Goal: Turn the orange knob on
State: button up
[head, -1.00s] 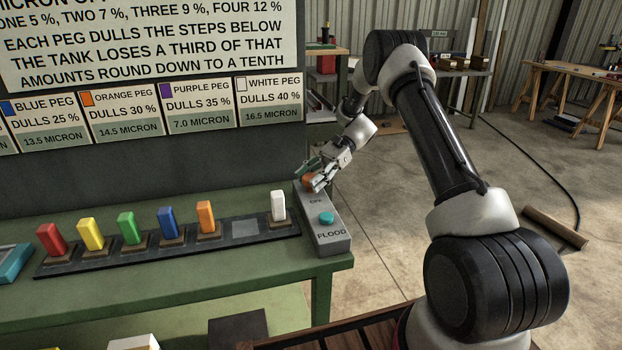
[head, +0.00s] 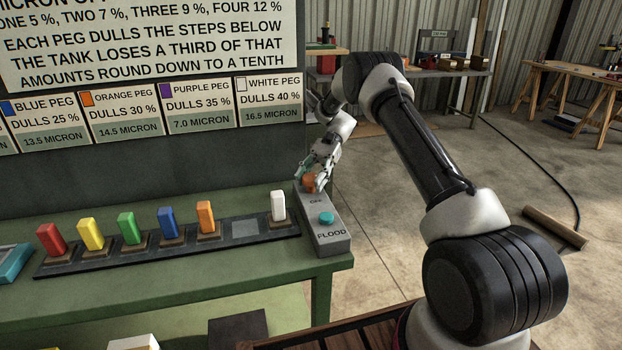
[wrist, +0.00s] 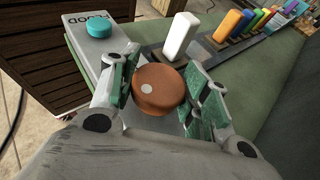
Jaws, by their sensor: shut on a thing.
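The orange knob (head: 309,182) sits at the far end of a grey control box on the bench's right end. It also shows in the wrist view (wrist: 158,92), round, with a pale dot on its top left of centre. My gripper (head: 314,178) is at the knob, its fingers on either side of it. In the wrist view my gripper (wrist: 160,95) is shut on the knob, with green pads at its left and right sides.
A teal button (head: 326,218) marked "FLOOD" is on the grey box (head: 333,240), nearer than the knob. A white peg (head: 278,206) and several coloured pegs stand in a dark rack (head: 120,258) to the left. A sign panel (head: 150,50) rises behind the bench.

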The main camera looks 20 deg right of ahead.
aim_at(311, 177)
jog(key=o, duration=1)
notch_tip(311, 177, up, 9)
jog(key=shift+r, duration=0.5)
